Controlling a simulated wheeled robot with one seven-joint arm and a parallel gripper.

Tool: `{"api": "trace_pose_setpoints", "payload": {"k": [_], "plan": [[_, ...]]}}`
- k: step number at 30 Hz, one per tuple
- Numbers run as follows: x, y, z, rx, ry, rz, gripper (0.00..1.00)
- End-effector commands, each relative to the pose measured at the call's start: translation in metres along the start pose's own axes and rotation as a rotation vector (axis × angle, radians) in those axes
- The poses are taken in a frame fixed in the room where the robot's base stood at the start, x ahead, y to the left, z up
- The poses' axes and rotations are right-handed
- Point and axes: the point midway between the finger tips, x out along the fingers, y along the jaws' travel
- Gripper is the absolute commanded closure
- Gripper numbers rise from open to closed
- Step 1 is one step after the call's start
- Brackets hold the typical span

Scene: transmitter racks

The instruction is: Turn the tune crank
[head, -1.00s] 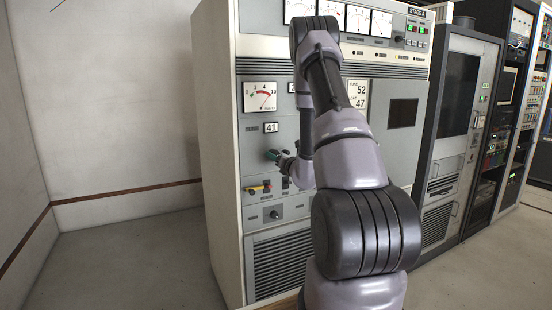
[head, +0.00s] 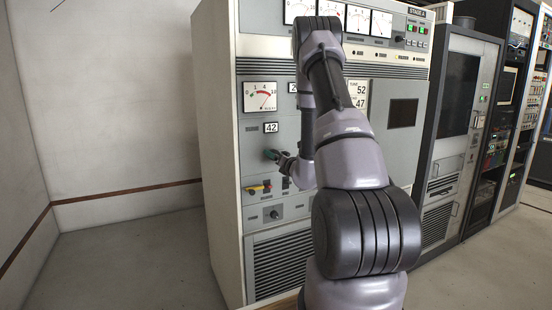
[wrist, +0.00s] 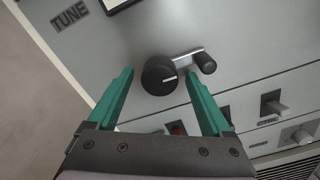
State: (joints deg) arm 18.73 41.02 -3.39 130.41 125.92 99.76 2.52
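The tune crank (wrist: 160,76) has a round black hub with a white mark, seen in the wrist view. A metal arm runs from it to a black handle knob (wrist: 206,64) at the upper right. My gripper (wrist: 159,74) has its two green fingers spread wide, one on each side of the hub. The right fingertip lies close below the crank's arm; I cannot tell whether they touch. In the head view my gripper (head: 273,154) is at the cabinet front and hides the crank. The counter (head: 271,127) above it reads 42.
A TUNE label (wrist: 70,15) is at the upper left of the wrist view. A yellow-handled control (head: 257,188) and a lower knob (head: 274,214) sit below on the panel. A meter (head: 260,97) is above. Floor left of the cabinet is clear.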

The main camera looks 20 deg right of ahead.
Motion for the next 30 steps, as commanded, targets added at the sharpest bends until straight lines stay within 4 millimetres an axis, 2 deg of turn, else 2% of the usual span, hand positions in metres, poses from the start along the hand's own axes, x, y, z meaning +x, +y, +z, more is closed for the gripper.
{"api": "trace_pose_setpoints", "payload": {"k": [8, 11, 21, 25, 30], "plan": [[-0.005, 0.000, 0.000, 0.000, 0.001, -0.001, 0.16], [-0.018, 0.000, 0.000, 0.000, 0.001, -0.001, 0.16], [-0.085, -0.001, 0.000, 0.002, 0.001, -0.003, 0.16], [-0.101, -0.001, 0.000, 0.001, 0.000, -0.001, 0.16], [-0.108, 0.000, 0.000, 0.001, 0.000, 0.000, 0.16]]}}
